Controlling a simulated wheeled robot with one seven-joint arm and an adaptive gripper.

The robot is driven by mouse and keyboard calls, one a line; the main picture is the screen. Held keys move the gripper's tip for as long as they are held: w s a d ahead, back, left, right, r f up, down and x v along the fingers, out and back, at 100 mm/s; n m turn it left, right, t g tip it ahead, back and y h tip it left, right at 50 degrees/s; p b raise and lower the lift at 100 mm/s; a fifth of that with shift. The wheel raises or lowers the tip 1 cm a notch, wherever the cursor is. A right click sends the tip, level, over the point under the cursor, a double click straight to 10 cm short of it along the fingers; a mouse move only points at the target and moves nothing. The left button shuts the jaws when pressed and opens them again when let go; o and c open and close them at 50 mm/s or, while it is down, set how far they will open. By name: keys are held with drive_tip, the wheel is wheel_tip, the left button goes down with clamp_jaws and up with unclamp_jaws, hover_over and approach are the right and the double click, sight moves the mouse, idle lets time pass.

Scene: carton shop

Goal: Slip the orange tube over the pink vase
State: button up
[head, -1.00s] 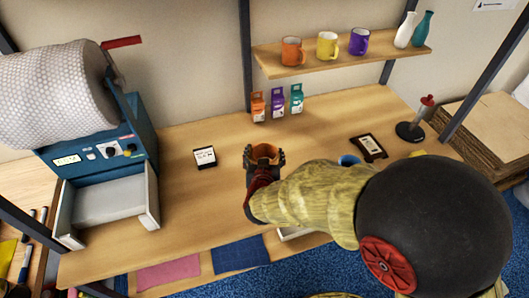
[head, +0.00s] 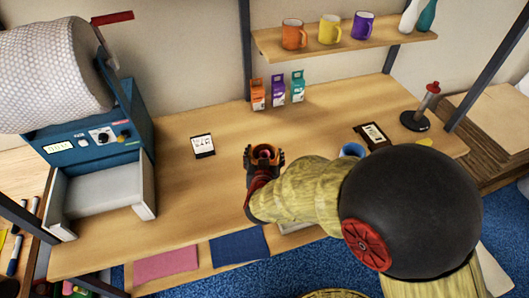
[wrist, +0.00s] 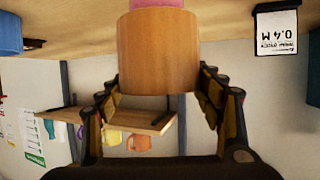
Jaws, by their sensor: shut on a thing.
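My gripper (head: 264,160) is shut on the orange tube (head: 264,150) above the middle of the bench. In the wrist view, which is upside down, my gripper's fingers (wrist: 160,85) press the sides of the upright tube (wrist: 157,55). A strip of the pink vase (wrist: 157,3) shows at the tube's lower end, against the bench side. In the head view a darker reddish shape shows inside the tube's open top. How far the tube surrounds the vase is hidden, as the tube wall covers most of it.
A blue mug (head: 352,150) stands to the right, partly behind my arm. Small boxes (head: 278,91) stand at the back under the mug shelf (head: 345,42). The bench (head: 200,195) around the tube is clear.

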drive_tip(key=shift+f+b, duration=2.6)
drive_tip(key=shift+f, duration=1.2)
drive_tip(key=o, duration=0.8)
drive_tip(key=shift+o, duration=0.2)
wheel_tip(320, 180, up, 10)
drive_tip(key=p, duration=0.8)
drive_tip(key=shift+p, duration=0.35)
